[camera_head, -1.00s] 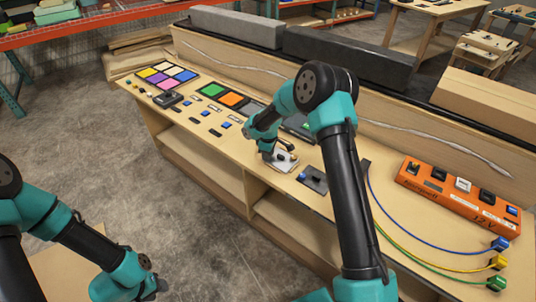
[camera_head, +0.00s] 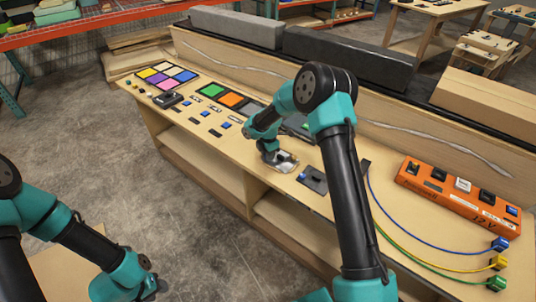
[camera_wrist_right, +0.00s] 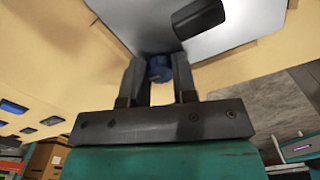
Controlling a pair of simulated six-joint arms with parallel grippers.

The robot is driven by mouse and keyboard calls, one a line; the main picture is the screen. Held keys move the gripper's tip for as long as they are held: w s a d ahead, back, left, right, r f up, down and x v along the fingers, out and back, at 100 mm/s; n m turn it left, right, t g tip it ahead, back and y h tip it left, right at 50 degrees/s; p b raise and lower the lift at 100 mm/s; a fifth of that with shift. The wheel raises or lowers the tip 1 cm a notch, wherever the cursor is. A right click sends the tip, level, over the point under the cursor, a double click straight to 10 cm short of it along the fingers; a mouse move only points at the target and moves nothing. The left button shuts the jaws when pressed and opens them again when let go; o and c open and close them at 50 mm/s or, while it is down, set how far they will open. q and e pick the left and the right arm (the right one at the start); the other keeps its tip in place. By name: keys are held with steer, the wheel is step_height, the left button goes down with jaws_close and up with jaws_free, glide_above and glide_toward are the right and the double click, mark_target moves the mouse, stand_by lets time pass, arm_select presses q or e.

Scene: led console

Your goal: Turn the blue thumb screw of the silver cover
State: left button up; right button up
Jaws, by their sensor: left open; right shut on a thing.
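The silver cover (camera_head: 287,166) lies on the wooden console top, partly hidden by my right gripper. In the right wrist view the silver cover (camera_wrist_right: 235,22) fills the upper middle, with a dark handle-like block (camera_wrist_right: 198,17) on it. The blue thumb screw (camera_wrist_right: 159,68) sits at the cover's near edge, between the fingers of my right gripper (camera_wrist_right: 160,75), which is shut on it. In the head view my right gripper (camera_head: 270,155) is at the cover's left side. My left gripper (camera_head: 160,289) is open and empty, low at the left, away from the console.
A dark block with a blue knob (camera_head: 313,180) stands right of the cover. An orange power strip (camera_head: 440,192) and blue, yellow and green cables lie further right. Coloured tiles (camera_head: 168,75) and small blue buttons (camera_head: 204,114) are on the left.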

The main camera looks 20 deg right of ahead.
steer(key=shift+f+n, duration=0.1)
steer(key=shift+n, duration=0.4)
steer(key=o, duration=1)
steer(key=shift+c, duration=0.2)
step_height(320, 180, up, 18)
steer(key=shift+f, duration=0.2)
